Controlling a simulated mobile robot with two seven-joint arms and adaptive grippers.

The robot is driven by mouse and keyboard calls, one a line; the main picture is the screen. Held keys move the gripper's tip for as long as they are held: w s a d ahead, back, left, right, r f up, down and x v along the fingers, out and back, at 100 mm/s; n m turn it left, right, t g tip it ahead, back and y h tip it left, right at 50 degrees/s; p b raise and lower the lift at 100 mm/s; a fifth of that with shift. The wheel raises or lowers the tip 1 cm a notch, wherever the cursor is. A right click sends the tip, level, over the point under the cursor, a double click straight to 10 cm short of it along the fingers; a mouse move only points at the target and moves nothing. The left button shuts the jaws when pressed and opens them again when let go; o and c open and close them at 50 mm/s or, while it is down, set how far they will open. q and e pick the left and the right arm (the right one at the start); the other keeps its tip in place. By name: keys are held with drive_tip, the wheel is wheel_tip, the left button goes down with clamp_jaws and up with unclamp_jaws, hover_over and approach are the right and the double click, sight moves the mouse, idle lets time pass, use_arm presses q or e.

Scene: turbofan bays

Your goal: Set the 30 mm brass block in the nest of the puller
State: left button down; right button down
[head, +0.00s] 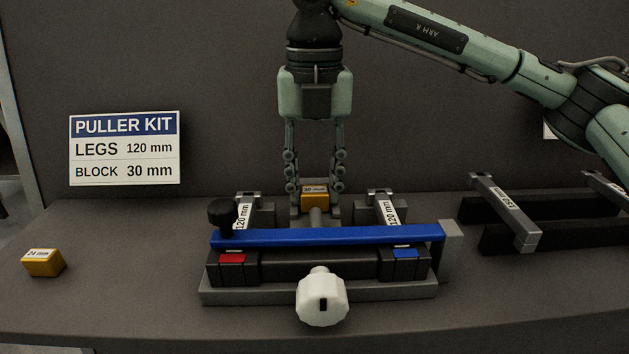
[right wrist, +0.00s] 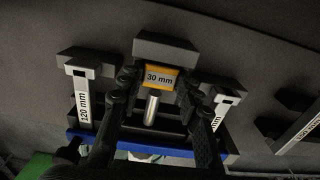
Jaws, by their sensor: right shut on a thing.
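The 30 mm brass block (head: 315,190) is at the far middle of the puller, beyond the end of its steel screw; its label reads 30 mm in the right wrist view (right wrist: 160,77). My right gripper (head: 315,200) points down and is shut on the block, a finger on each side. The puller has a blue bar (head: 330,237), two 120 mm legs (head: 243,214) and a white knob (head: 322,297) in front. A grey block (right wrist: 165,48) lies just beyond the brass one. The nest is mostly hidden, so I cannot tell whether the block touches its floor. My left gripper is out of view.
A brass block marked 24 mm (head: 43,263) lies on the bench at left. A black rack with longer grey legs (head: 507,212) stands at right. The puller kit sign (head: 125,148) is at the back left. The bench between the 24 mm block and the puller is clear.

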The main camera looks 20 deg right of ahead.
drive_tip(key=c, duration=1)
unclamp_jaws()
drive_tip(key=shift+r+p, duration=1.65)
drive_tip(key=shift+r, duration=7.35)
